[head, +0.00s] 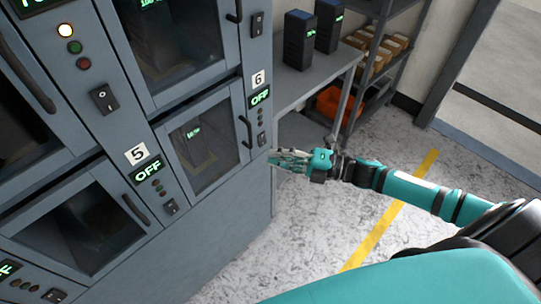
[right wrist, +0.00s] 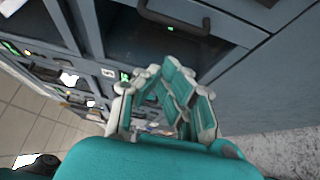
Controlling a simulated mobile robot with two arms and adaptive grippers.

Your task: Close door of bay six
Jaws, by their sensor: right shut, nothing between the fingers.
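The door of bay six (head: 207,150) is a grey-framed door with a dark window, left of the label "6" (head: 258,78) in the head view. It looks flush or nearly flush with the cabinet front; I cannot tell whether a small gap is left. Its dark handle (head: 245,132) is on the right side. My right gripper (head: 275,158) is shut and empty, just right of the handle by the cabinet's edge, apart from the handle as far as I see. The right wrist view shows its fingers (right wrist: 165,85) in front of the cabinet. My left gripper is not in view.
Bay five's label "5" (head: 137,153) and a lower door (head: 75,232) are to the left. A grey table (head: 315,82) with two dark battery units (head: 300,40) stands behind my right gripper. The floor on the right is clear, with a yellow line (head: 392,215).

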